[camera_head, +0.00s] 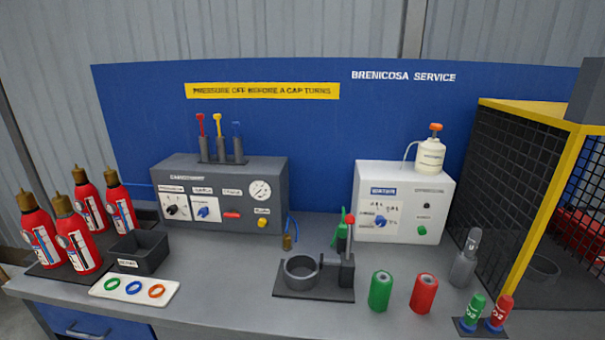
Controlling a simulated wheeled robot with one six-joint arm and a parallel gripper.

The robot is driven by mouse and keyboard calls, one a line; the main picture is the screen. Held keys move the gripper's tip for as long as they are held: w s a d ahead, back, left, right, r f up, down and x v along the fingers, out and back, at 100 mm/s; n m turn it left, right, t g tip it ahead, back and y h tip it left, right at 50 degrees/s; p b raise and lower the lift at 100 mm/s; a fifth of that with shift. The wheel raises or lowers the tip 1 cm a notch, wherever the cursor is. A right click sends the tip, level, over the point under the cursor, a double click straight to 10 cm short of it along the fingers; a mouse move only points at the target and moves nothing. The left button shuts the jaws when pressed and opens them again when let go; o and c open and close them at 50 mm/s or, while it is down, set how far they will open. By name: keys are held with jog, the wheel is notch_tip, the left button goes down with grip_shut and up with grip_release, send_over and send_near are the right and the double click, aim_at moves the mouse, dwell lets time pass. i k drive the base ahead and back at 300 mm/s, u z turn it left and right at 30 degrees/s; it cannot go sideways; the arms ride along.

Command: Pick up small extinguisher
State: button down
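Several red extinguishers with brass-coloured tops and white-and-blue labels stand upright in a group at the far left of the bench. The front one (79,238) stands beside another (41,238) on a dark mat (50,271). Two more, one (90,204) and another (121,206), stand behind. They look alike in size, so I cannot tell which is the small one. My gripper is not in view.
A black bin (139,252) and a white tray of coloured rings (134,300) are right of the extinguishers. A clamp stand (315,293), green cylinder (380,291) and red cylinder (424,293) stand mid-bench. Grey (224,213) and white (404,230) machines are behind; a mesh cage (520,150) is right.

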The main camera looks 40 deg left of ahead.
aim_at(39, 229)
jog(key=u, duration=3.4)
jog(key=i, duration=1.15)
jog(key=u, duration=0.6)
jog(key=i, duration=1.45)
jog(key=u, duration=0.1)
